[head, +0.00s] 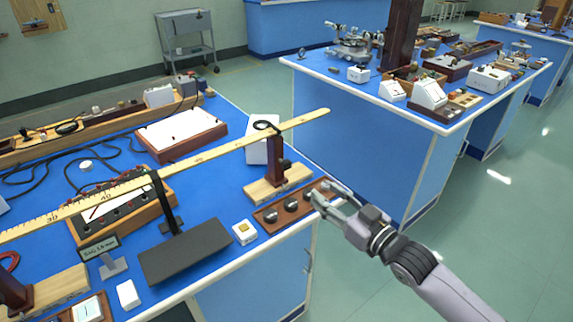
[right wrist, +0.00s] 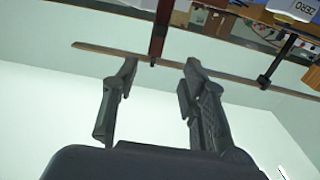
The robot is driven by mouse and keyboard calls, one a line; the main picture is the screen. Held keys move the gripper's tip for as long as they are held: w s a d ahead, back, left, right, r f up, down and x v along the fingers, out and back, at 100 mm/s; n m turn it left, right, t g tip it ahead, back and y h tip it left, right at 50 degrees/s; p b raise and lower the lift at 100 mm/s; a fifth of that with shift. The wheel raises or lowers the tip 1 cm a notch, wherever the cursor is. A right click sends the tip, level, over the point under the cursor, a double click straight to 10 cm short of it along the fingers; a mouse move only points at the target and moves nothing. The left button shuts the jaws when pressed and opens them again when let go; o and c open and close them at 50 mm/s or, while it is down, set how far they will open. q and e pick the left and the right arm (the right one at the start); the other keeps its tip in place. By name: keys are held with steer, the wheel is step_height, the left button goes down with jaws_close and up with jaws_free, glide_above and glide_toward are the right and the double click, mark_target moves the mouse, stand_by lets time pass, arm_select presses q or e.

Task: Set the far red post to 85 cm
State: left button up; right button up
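The far red post (head: 274,160) stands upright on a pale wooden base (head: 270,190) on the blue bench. A long yellow graduated beam (head: 225,147) passes over its top and overhangs it to the right. The scale figure at the post is too small to read. The near red post (head: 14,290) shows partly at the lower left. My right gripper (head: 325,197) is to the right of the far post, apart from it. In the right wrist view its fingers (right wrist: 160,70) are spread with nothing gripped, and the far post (right wrist: 158,35) shows beyond them. My left gripper is out of view.
A brown board with knobs (head: 268,215) lies between the far post and the bench edge. A black stand (head: 190,250) and a small display (head: 98,246) stand mid-bench. A white box (head: 262,150) is behind the post. Open floor lies right of the bench.

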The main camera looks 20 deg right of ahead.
mark_target(288, 164)
steer(key=x, duration=1.6)
steer(key=shift+w+f, duration=0.1)
steer(key=shift+w, duration=0.15)
jaws_close()
